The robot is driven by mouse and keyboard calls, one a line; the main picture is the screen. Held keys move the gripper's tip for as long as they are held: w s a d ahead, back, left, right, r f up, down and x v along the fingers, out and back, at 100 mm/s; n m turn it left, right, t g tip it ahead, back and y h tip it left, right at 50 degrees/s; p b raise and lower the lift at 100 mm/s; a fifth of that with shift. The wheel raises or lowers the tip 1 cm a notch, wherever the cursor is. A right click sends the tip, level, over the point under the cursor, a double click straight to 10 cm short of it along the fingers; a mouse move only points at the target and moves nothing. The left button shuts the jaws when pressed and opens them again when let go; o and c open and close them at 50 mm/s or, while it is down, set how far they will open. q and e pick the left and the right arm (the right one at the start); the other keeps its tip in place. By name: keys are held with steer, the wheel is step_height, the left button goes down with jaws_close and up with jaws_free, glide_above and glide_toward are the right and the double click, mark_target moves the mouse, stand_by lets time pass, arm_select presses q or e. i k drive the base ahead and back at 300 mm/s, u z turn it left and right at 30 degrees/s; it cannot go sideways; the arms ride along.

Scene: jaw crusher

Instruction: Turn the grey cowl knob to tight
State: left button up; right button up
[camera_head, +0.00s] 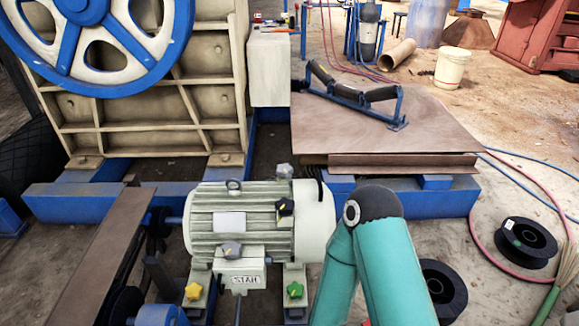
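A pale ribbed electric motor (262,228) stands in the lower middle, with a smooth rounded cowl (316,222) at its right end. A grey star knob (284,170) sits at the motor's top right, near the cowl's edge. A black knob (285,207) is just below it. Another grey knob (232,249) sits on the terminal box (240,273), which bears a "STAR" label. I cannot tell from markings how tight any knob is. Neither gripper shows. A teal arm of mine, with a dark joint cap, rises right of the cowl and covers part of its right side.
Yellow (193,291) and green (295,290) knobs sit at the motor's feet. A belt (95,262) runs at left. Behind stand the crusher with its blue flywheel (75,45) and a board stack (400,140). Cable reels (526,243) lie at right.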

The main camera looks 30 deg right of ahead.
mark_target(284, 172)
steer(key=z, duration=0.15)
steer(key=k, duration=1.1)
steer(key=z, duration=0.75)
steer(key=i, duration=1.05)
